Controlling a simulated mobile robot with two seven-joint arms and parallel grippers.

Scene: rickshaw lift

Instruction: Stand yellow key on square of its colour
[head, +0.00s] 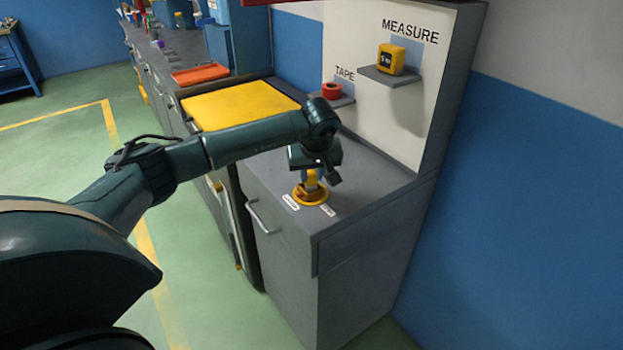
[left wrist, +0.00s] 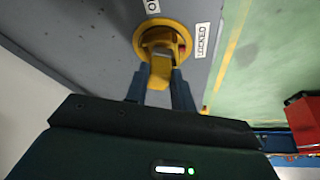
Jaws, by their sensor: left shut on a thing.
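The yellow key (head: 311,180) is upright at a round yellow lock plate (head: 304,198) on the grey cabinet top. Whether the key's lower end is inside the plate is hidden. A flat yellow panel (head: 240,104) lies farther back on the counter. My right gripper is not in view.
A shelf holds a yellow tape measure (head: 391,60), and a smaller one a red tape roll (head: 331,90), on the white back panel. An orange tray (head: 200,74) lies farther along the counter. The cabinet's front edge and handle (head: 262,217) are near the plate.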

